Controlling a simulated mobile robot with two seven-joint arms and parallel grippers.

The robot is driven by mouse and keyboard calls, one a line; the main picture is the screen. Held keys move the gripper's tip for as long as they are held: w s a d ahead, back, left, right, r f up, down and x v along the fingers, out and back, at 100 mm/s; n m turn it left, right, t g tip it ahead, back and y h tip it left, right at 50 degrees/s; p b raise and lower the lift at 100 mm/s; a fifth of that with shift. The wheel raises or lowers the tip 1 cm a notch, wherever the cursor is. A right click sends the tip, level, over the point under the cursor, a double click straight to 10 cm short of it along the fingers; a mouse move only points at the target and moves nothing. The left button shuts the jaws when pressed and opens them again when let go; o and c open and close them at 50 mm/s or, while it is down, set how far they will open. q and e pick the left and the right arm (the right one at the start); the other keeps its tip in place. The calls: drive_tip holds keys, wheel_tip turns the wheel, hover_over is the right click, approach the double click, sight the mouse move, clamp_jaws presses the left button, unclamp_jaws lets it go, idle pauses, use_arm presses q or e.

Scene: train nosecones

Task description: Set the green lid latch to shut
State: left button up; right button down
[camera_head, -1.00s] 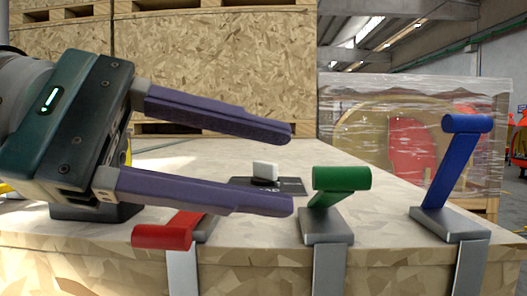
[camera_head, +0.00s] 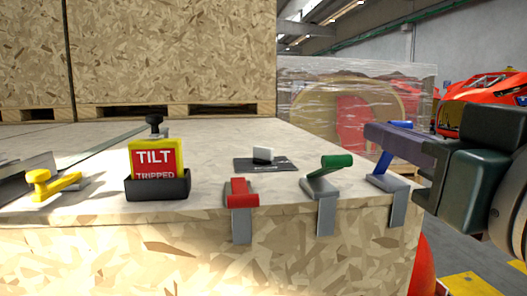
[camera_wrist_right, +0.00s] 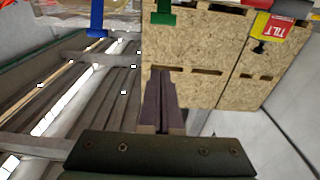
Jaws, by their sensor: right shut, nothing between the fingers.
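The green latch is on the crate's front edge. Its green handle (camera_head: 337,161) stands raised, its lever tilted up from a grey metal base (camera_head: 320,188) with a strap down the front face. In the right wrist view the green latch (camera_wrist_right: 163,17) is at the top, partly cut off. My right gripper (camera_head: 372,132) comes in from the right, its purple fingers shut and empty. It is in front of the blue latch (camera_head: 384,160), right of the green handle and apart from it. The shut fingers (camera_wrist_right: 160,82) also show in the wrist view. My left gripper is out of view.
A red latch (camera_head: 240,192) lies lowered to the left of the green one. A yellow "TILT TRIPPED" indicator (camera_head: 156,160) and a yellow latch (camera_head: 52,184) are farther left. A dark plate (camera_head: 280,165) with a white block lies behind. A wrapped crate (camera_head: 350,85) stands beyond.

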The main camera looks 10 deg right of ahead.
drive_tip(key=r+p, duration=0.1)
drive_tip(key=p, duration=0.4)
hover_over(324, 168)
drive_tip(key=d, duration=0.2)
drive_tip(key=f, duration=0.2)
drive_tip(key=s+f, duration=0.1)
drive_tip(key=f, duration=0.1)
drive_tip(key=shift+s+d+f+p, duration=0.1)
drive_tip(key=shift+p, duration=0.25)
